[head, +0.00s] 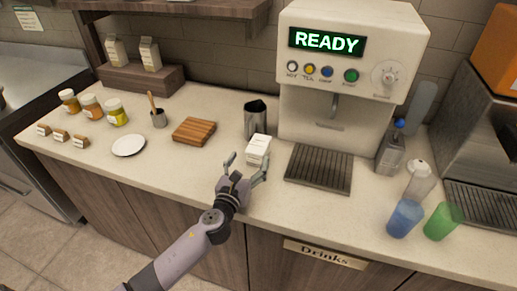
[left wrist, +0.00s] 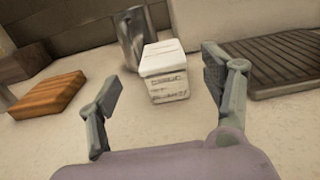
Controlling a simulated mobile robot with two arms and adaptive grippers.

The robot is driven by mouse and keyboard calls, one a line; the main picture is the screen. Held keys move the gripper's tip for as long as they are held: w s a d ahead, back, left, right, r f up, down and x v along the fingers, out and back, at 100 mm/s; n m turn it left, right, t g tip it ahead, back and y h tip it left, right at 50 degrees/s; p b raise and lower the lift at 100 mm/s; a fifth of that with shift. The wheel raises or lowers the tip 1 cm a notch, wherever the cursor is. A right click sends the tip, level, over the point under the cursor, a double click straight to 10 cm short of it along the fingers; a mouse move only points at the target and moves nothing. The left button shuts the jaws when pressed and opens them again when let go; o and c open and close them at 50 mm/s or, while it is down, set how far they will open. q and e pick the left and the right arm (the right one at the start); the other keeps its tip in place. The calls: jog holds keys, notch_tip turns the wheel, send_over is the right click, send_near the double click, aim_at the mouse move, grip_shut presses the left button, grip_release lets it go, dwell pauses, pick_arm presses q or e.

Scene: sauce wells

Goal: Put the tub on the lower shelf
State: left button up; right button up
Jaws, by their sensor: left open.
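The tub (head: 258,150), a small white lidded box with dark print, stands upright on the counter in front of a dark metal cup. My left gripper (head: 248,163) is open just in front of the tub, fingers pointing at it. In the left wrist view the tub (left wrist: 165,72) shows whole, between and beyond the two open fingers, with nothing held. A wooden shelf (head: 180,6) runs along the wall at top left. Below it a low wooden riser (head: 145,82) bears two cartons. My right gripper is not in view.
The metal cup (head: 255,119) stands close behind the tub. A drinks machine (head: 345,65) and drip grate (head: 319,169) are to the right. A cutting board (head: 194,131), white plate (head: 128,145) and several jars are to the left. Blue (head: 405,218) and green (head: 442,222) cups stand at right.

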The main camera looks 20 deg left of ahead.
aim_at(257, 146)
pick_arm(q)
jog(key=shift+w+d, duration=0.2)
jog(key=shift+w, duration=0.9)
jog(key=shift+w+a, duration=0.1)
jog(key=shift+w, duration=0.35)
jog(key=w, duration=0.4)
jog(key=shift+w+f, duration=0.25)
jog(key=shift+s, duration=0.1)
jog(key=shift+r, duration=0.1)
jog(key=shift+c, duration=0.6)
jog(key=c, duration=1.3)
jog(key=shift+c, duration=1.1)
jog(key=shift+r, duration=0.15)
